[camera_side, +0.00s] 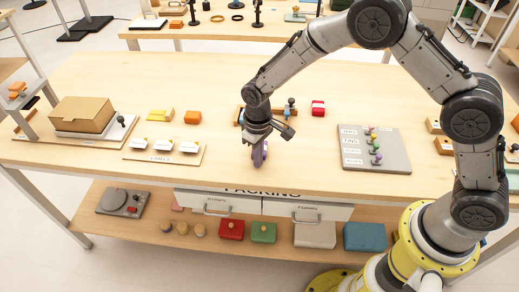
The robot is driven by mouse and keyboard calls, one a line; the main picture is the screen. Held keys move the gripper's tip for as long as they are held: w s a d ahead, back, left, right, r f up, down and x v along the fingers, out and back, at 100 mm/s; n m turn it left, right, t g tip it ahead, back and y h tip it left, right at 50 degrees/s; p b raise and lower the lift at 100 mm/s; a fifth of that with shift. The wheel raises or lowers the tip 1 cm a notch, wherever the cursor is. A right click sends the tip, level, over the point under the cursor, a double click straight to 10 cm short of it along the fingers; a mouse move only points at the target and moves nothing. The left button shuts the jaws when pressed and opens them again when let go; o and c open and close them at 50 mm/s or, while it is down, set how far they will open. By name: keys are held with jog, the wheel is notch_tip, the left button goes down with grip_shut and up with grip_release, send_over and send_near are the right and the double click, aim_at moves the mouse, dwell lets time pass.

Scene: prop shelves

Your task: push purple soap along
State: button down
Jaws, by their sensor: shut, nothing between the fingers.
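The purple soap (265,153) is on the wooden table, right at my gripper's tip, and part of it is hidden behind the fingers. My gripper (257,156) points down at the front middle of the table. Its fingers are shut with nothing held between them, and they are beside the soap. Whether they touch it is too small to tell.
A grey board (398,152) with coloured knobs lies to the right. A cardboard box (82,114) and a label board (139,152) are at left. The table between the soap and the grey board is clear.

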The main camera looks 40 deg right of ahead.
jog(key=shift+f, duration=0.2)
jog(key=shift+r, duration=0.4)
jog(key=shift+w+d, duration=0.1)
dwell(0.5)
jog(key=shift+w+d, duration=2.4)
jog(key=shift+w, duration=0.15)
jog(key=shift+w+d, duration=2.4)
jog(key=shift+w, duration=0.15)
jog(key=shift+s+a, duration=0.15)
jog(key=shift+s+a, duration=0.3)
notch_tip(320, 180, up, 7)
